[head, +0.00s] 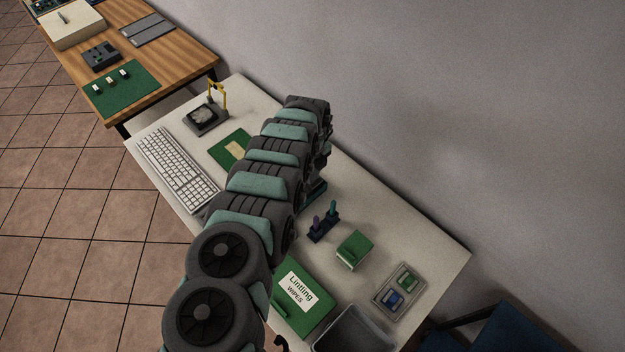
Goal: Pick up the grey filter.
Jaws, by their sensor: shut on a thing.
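My arm reaches across the pale desk, and its wrist bends down near the wall side. My gripper (323,152) is only partly visible beside the arm links. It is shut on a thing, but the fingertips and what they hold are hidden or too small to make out. I cannot pick out the grey filter with certainty. A dark teal object (316,191) shows partly on the desk just below the wrist, mostly covered by the arm.

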